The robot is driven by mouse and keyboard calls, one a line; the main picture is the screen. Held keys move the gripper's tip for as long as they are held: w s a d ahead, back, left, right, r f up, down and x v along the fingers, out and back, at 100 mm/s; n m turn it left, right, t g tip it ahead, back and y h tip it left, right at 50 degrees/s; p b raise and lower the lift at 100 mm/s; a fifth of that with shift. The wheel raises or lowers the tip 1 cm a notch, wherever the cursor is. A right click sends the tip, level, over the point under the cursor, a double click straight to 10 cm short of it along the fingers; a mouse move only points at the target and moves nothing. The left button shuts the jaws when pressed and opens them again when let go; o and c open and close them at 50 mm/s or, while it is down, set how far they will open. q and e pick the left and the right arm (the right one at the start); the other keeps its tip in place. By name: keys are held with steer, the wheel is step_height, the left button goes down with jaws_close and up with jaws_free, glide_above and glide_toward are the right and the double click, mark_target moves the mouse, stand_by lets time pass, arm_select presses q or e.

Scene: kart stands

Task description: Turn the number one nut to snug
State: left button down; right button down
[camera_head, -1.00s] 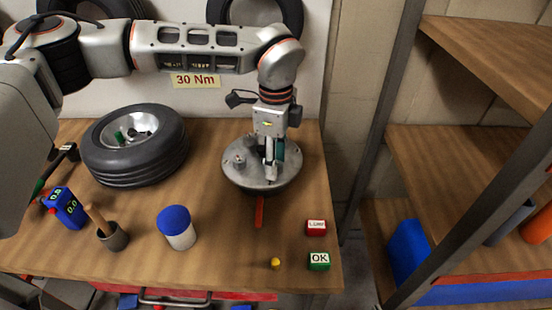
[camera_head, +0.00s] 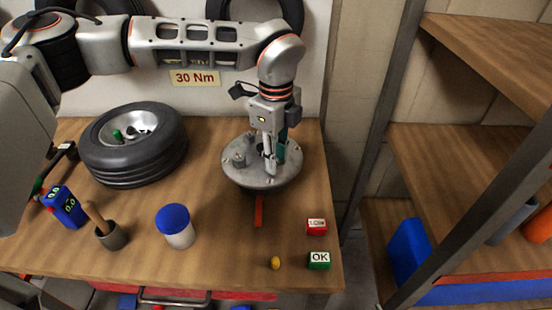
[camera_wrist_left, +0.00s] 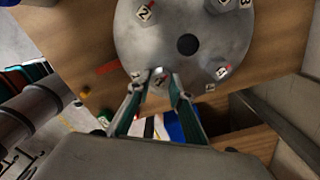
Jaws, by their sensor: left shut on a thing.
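A round grey metal hub (camera_head: 240,175) lies flat on the bench, with studs and nuts spaced around its face. In the left wrist view the hub (camera_wrist_left: 190,75) shows a dark centre hole and small white number tags, with a 2 at upper left. My left gripper (camera_head: 269,170) points down at the hub's near edge. In the left wrist view its fingers (camera_wrist_left: 161,76) are shut on a small nut near the rim. The fingers mostly hide this nut, and its number is hard to read. My right gripper is not in view.
A wheel (camera_head: 135,150) lies left of the hub. An orange strip (camera_head: 259,211), red block (camera_head: 316,227) and green OK block (camera_head: 319,260) lie near the right edge.

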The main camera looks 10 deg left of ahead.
arm_select(q)
steer(key=m, duration=0.5)
steer(key=shift+r+m, duration=0.1)
steer(key=shift+m, duration=0.2)
steer(key=m, duration=0.3)
steer(key=shift+m, duration=0.3)
steer(key=m, duration=0.3)
steer(key=shift+m, duration=0.3)
steer(key=m+p, duration=0.1)
steer(key=m, duration=0.5)
steer(key=m+p, duration=0.1)
steer(key=m, duration=0.5)
steer(key=shift+w+p, duration=0.1)
steer(key=shift+p, duration=0.25)
steer(key=shift+m, duration=0.4)
